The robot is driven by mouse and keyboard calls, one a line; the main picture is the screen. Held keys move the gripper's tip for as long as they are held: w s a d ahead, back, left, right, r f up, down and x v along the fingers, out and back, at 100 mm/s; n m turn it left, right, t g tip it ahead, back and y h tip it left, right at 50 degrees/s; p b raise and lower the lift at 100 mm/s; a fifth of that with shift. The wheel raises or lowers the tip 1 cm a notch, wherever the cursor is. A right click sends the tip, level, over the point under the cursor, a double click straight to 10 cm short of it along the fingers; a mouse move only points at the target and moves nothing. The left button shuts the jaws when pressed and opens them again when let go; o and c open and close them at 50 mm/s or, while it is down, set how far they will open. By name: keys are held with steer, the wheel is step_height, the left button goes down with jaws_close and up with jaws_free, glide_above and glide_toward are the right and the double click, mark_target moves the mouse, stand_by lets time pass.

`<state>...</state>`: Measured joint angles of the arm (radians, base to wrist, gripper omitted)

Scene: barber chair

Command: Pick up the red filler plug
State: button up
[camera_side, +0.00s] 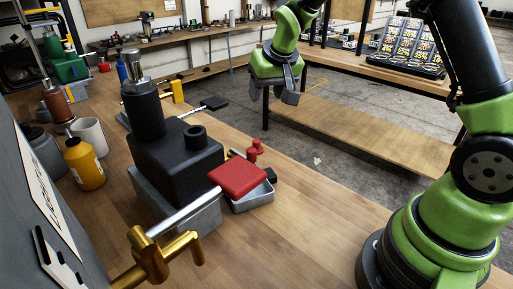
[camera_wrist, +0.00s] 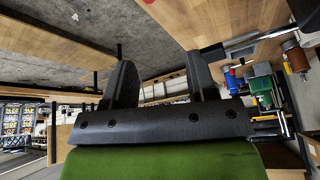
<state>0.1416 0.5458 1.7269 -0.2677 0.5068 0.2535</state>
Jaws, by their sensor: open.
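The red filler plug (camera_side: 256,147) is a small red knobbed piece in the side view. It is on the wooden bench, just behind a flat red block (camera_side: 238,179) and right of the black pump body (camera_side: 178,150). Its lower part is partly hidden. My gripper (camera_side: 273,93) is open and empty, up and beyond the plug, past the far edge of the bench and apart from it. In the wrist view the two dark fingers (camera_wrist: 160,68) are spread with nothing between them. I cannot make out the plug in that view.
The red block rests on a small metal tray (camera_side: 252,199). A brass-ended handle (camera_side: 150,255) sticks out in front of the pump. A yellow bottle (camera_side: 84,163) and a white cup (camera_side: 90,136) stand at left. The bench's right front is clear.

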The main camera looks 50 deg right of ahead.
glide_above(257, 141)
steer(key=s, duration=0.2)
steer(key=shift+g, duration=0.4)
steer(key=f, duration=1.3)
steer(key=shift+a+f, duration=0.15)
steer(key=shift+a, duration=0.25)
steer(key=shift+x, duration=2.9)
steer(key=shift+w+d, duration=0.1)
jaws_close()
